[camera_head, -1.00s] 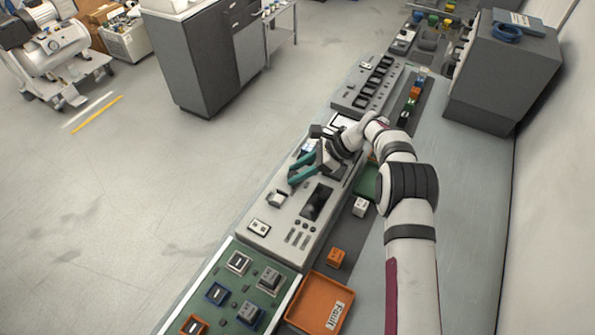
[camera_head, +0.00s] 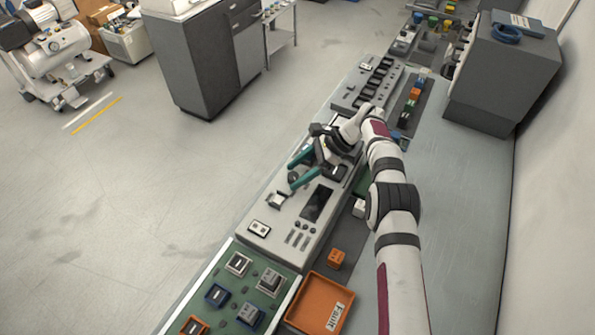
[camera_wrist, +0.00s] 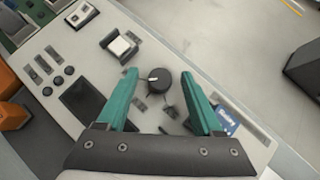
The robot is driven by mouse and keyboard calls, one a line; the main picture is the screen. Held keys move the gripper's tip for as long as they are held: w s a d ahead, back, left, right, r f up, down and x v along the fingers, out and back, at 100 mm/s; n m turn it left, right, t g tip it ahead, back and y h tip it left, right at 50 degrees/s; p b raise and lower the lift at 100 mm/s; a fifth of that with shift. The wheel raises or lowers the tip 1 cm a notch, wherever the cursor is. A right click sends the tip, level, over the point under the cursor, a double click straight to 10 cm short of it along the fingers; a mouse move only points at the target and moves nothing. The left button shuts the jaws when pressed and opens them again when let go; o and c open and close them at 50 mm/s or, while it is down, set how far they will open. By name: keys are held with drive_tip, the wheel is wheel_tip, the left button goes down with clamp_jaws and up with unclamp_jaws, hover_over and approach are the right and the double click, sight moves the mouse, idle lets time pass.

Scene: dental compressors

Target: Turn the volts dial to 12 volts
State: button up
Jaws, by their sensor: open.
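The volts dial appears to be the round black knob (camera_wrist: 159,80) with a white pointer mark, on the light grey panel (camera_wrist: 60,95) in the wrist view. In the head view the dark knob (camera_head: 294,177) shows between my fingers. My gripper (camera_head: 300,174) is open, and its two teal fingers also show in the wrist view (camera_wrist: 160,85). The fingers stand apart on either side of the knob in the picture. I cannot tell whether either finger touches it. The volt markings around the knob are too small to read.
A dark display (camera_wrist: 84,104) and a switch block (camera_wrist: 121,45) sit near the knob on the panel. A blue card (camera_wrist: 224,120) lies beside the right finger. An orange Fault tray (camera_head: 318,303) stands at the panel's front end. The grey worktop (camera_head: 460,200) to the right is mostly bare.

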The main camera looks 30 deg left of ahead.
wheel_tip(320, 180, up, 4)
drive_tip(key=shift+r, duration=0.1)
drive_tip(key=w+d+r, duration=0.1)
drive_tip(key=d+r, duration=0.5)
drive_tip(key=d, duration=0.5)
drive_tip(key=shift+w+d+r, duration=0.3)
drive_tip(key=shift+w+r, duration=0.05)
drive_tip(key=shift+r, duration=0.05)
wheel_tip(320, 180, up, 5)
drive_tip(key=t+h, duration=0.6)
drive_tip(key=h, duration=0.1)
hover_over(298, 175)
drive_tip(key=a, duration=0.1)
drive_tip(key=shift+m, duration=0.4)
drive_tip(key=f, duration=1.5)
drive_tip(key=shift+s+f, duration=0.35)
drive_tip(key=shift+f, duration=0.05)
